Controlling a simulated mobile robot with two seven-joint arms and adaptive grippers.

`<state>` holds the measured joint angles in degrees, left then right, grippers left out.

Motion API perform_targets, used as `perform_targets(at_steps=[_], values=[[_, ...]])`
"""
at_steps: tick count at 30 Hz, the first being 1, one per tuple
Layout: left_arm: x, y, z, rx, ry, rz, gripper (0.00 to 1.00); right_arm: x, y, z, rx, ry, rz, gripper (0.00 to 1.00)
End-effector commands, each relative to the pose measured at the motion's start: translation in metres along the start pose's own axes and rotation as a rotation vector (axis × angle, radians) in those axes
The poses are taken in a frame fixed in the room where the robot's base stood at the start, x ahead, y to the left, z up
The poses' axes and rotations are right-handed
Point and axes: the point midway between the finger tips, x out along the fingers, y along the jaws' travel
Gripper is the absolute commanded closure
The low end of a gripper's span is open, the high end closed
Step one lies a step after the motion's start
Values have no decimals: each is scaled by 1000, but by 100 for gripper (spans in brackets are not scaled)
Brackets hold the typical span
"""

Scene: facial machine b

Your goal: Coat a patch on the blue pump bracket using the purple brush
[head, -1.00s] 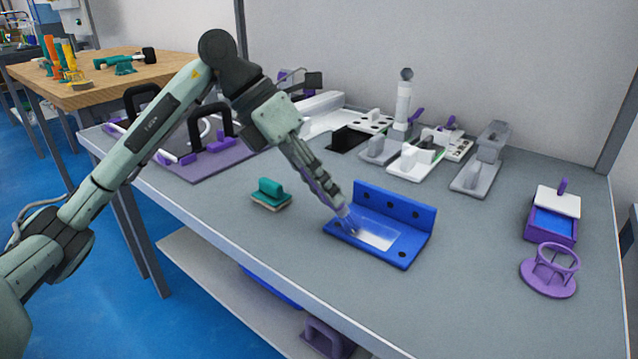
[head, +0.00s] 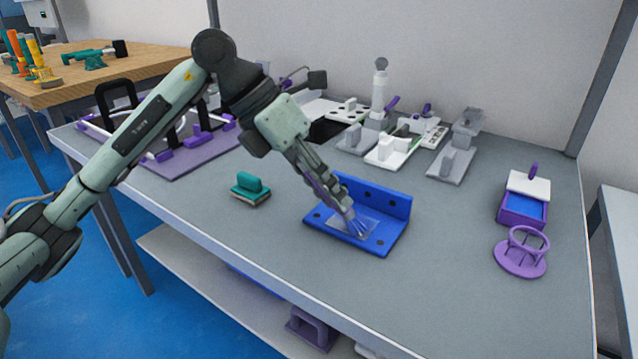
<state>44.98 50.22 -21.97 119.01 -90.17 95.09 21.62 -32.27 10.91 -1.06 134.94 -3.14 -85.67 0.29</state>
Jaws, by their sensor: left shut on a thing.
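The blue pump bracket (head: 390,203) lies on the grey table, with its upright wall at the back and holes in its base. A pale rectangular patch (head: 341,224) covers part of the base. My left gripper (head: 340,202) is over the bracket, shut on the purple brush (head: 350,215), which tilts down to the right. Its bluish bristles are at the patch and seem to touch it. The fingers hide much of the brush handle. My right gripper is not in view.
A teal-handled block (head: 251,188) sits left of the bracket. A purple tray with blue inside (head: 521,210) and a purple ring stand (head: 521,258) are at the right. Grey and white fixtures (head: 455,163) line the back. The table front is clear.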

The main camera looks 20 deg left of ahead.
Motion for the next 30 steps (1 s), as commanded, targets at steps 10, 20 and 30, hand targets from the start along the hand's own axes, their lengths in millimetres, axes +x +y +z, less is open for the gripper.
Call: perform_targets(at_steps=[10, 20, 30], values=[[9, -14, 3, -1, 1, -1, 100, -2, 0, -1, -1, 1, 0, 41], [-1, 6, -2, -3, 1, 2, 100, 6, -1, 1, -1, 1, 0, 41], [-11, 21, -6, -2, 3, 2, 100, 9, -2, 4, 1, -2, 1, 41]])
